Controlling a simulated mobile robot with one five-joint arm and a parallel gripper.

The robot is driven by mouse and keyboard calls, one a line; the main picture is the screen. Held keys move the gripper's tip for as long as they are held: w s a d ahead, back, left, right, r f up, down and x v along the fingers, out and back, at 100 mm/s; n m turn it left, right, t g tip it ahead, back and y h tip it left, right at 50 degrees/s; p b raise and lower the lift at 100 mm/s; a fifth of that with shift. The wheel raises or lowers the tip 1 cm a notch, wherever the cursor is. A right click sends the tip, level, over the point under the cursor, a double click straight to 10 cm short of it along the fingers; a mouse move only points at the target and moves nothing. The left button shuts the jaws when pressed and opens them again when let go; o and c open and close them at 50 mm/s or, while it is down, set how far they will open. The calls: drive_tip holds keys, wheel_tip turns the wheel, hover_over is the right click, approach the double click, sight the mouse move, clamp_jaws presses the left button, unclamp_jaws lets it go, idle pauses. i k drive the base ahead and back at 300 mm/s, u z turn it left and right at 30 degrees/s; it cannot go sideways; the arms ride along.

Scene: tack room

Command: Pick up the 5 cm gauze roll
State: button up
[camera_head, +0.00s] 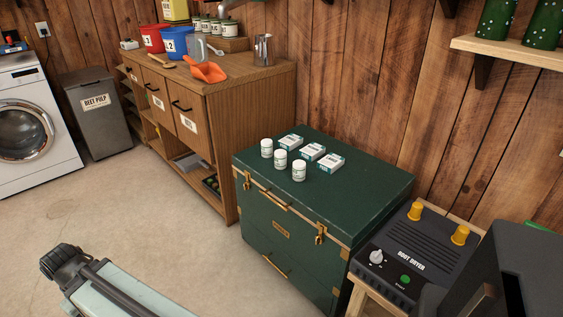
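Three small white cylinders with green-marked labels stand upright in a slanting row on the lid of a green chest (365,190): a far-left one (267,148), a middle one (280,159) and a front-right one (299,171). Their labels are too small to read, so I cannot tell which, if any, is the 5 cm gauze roll. Three white-and-green boxes lie behind them: a left one (291,142), a middle one (312,152) and a right one (330,163). My gripper is not clearly visible; part of my arm seems to show at the lower left, apart from the chest.
A wooden cabinet (245,92) with buckets, an orange scoop (207,70) and jugs stands behind the chest. A boot dryer (398,262) sits close to the chest's right. A wall shelf (520,55) hangs at upper right. The floor (150,205) in front is clear.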

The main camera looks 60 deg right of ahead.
sight(280, 155)
drive_tip(key=z, duration=0.1)
drive_tip(key=i, duration=0.95)
